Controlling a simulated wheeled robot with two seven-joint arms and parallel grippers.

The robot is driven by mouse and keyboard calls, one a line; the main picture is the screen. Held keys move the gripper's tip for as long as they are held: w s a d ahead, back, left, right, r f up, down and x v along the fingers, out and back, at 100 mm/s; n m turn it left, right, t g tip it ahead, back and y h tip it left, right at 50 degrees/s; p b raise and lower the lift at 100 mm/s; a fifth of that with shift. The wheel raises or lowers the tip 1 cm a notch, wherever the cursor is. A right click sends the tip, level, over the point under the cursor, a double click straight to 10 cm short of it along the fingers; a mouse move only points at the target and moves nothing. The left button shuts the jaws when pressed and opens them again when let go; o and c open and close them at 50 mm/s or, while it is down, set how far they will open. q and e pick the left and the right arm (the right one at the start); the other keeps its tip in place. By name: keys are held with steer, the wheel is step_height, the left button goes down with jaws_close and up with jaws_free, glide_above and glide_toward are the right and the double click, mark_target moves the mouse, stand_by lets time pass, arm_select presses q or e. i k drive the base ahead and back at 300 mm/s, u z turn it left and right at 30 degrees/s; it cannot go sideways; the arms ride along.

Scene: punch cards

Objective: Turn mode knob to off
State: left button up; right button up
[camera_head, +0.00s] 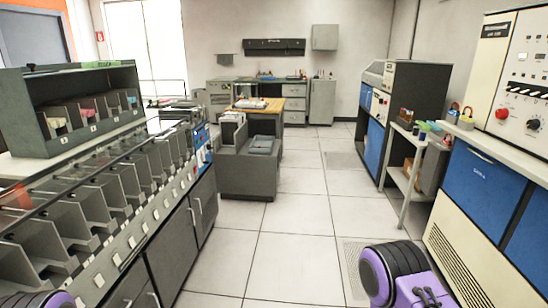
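A cream control panel stands on the blue and cream machine (482,180) at the right. It carries a red round knob or button (502,114) and a dark round knob (533,124) on a pale dial to its right. I cannot tell which is the mode knob, and the labels are too small to read. A purple and black part of my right arm shows at the bottom right, below and apart from the panel. A small piece of my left arm shows in the bottom left corner. Neither gripper's fingers show.
A long card sorter (100,210) with several pockets fills the left side. A low grey cabinet (247,180) stands mid-room. A shelf cart (415,150) with small items and another blue machine (376,140) stand at the right. The tiled floor (300,220) between them is clear.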

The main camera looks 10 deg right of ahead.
mark_target(502, 114)
steer(key=z, duration=0.25)
steer(key=i, duration=1.65)
steer(key=z, duration=1.5)
steer(key=i, duration=1.2)
steer(key=z, duration=0.95)
